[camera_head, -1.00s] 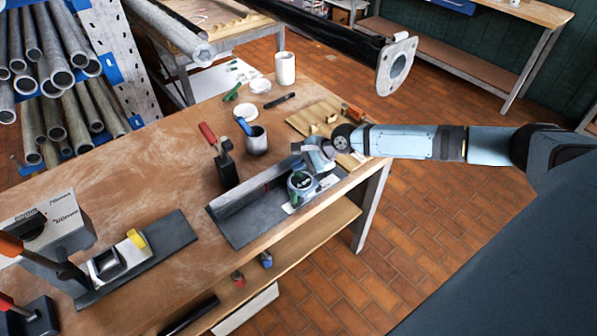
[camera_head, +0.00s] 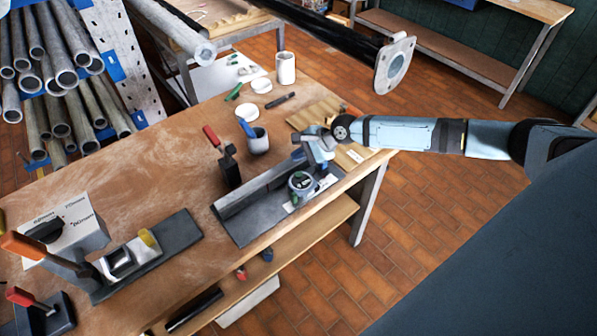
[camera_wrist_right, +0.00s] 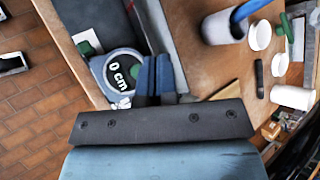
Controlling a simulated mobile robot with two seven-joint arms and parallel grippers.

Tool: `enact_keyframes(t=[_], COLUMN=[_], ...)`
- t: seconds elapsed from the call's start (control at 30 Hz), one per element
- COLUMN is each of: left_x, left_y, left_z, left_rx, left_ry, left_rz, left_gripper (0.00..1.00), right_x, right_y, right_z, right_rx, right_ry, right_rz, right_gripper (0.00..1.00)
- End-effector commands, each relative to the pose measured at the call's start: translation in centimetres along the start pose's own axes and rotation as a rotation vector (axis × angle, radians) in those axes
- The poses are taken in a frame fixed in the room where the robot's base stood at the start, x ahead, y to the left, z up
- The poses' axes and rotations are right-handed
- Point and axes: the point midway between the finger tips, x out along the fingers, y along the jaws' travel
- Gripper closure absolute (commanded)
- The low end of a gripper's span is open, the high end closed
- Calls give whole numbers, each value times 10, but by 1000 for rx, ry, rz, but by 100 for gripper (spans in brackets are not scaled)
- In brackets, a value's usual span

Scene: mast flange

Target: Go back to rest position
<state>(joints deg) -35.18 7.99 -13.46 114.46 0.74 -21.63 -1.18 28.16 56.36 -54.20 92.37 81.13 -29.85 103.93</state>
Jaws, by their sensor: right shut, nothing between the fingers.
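My right gripper (camera_head: 301,154) is over the right end of the workbench, just above and behind the tape measure. In the right wrist view its two blue fingers (camera_wrist_right: 155,78) are together with nothing between them. The round grey-green tape measure (camera_head: 302,183) rests on the dark angle-shaped fixture near the bench's front edge. It also shows in the wrist view, with "0 cm" on its face (camera_wrist_right: 119,74), beside the fingers. My left gripper is not in view.
The dark angle fixture (camera_head: 242,218) lies under my right gripper. A red-handled clamp (camera_head: 229,167), a grey cup (camera_head: 257,143) and a white cup (camera_head: 286,68) stand on the workbench (camera_head: 150,160). A flanged pole (camera_head: 393,66) hangs across the upper right.

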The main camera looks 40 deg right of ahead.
Motion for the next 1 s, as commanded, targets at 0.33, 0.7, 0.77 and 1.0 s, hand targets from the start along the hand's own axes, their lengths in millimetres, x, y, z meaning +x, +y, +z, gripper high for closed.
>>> enact_keyframes(t=[0.33, 0.7, 0.77, 1.0], left_x=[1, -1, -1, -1], left_y=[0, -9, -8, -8], left_z=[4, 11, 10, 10], left_rx=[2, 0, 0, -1], left_ry=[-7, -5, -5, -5], left_rz=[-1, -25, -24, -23], left_gripper=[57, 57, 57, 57], right_x=[0, 70, 78, 76], right_y=[0, 108, 131, 208], right_z=[0, 92, 112, 159], right_rx=[0, -608, -757, -1308], right_ry=[0, -94, -91, 94], right_rz=[0, -81, -126, -268], right_gripper=[100, 100, 100, 100])
